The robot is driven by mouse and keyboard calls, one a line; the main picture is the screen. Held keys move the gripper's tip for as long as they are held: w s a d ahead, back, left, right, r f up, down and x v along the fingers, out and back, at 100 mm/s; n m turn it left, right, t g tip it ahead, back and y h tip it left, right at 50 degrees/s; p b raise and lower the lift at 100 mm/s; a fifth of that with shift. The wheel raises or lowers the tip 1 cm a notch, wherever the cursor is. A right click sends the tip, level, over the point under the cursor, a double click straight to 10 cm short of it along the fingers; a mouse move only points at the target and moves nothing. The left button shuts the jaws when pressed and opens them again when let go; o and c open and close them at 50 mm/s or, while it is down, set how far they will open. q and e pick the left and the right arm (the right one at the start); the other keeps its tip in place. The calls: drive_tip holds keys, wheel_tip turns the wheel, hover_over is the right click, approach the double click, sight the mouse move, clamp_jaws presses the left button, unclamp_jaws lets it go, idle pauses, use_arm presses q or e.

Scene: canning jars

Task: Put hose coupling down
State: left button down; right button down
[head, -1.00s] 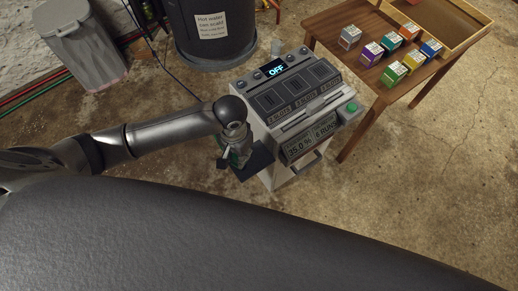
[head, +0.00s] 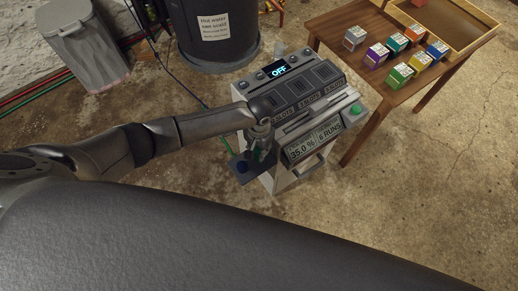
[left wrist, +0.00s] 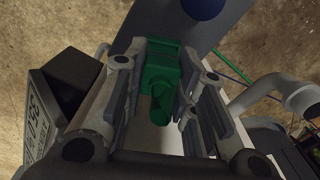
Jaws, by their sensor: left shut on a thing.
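My left gripper (head: 258,150) is at the left front of the grey-white machine (head: 285,179), above its small dark side shelf (head: 262,169). In the left wrist view the left gripper (left wrist: 160,90) is shut on the green hose coupling (left wrist: 160,72), which sits between the two fingers. Only a bit of green shows by the fingers in the head view, so I cannot tell there whether the coupling touches the shelf. My right gripper is in neither view.
A blue round thing (head: 242,167) is on the shelf beside the gripper. A dark barrel (head: 213,45) stands behind. A wooden table (head: 345,62) at right holds several coloured boxes and a tray (head: 487,36).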

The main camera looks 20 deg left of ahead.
sight(259, 150)
use_arm(q)
drive_tip(key=shift+f, duration=0.15)
drive_tip(key=shift+f, duration=0.3)
drive_tip(key=c, duration=1.2)
unclamp_jaws()
drive_tip(key=shift+o, duration=0.2)
drive_tip(key=shift+r, duration=0.15)
wheel_tip(259, 150, up, 12)
drive_tip(key=p, duration=0.2)
drive_tip(key=shift+r, duration=0.25)
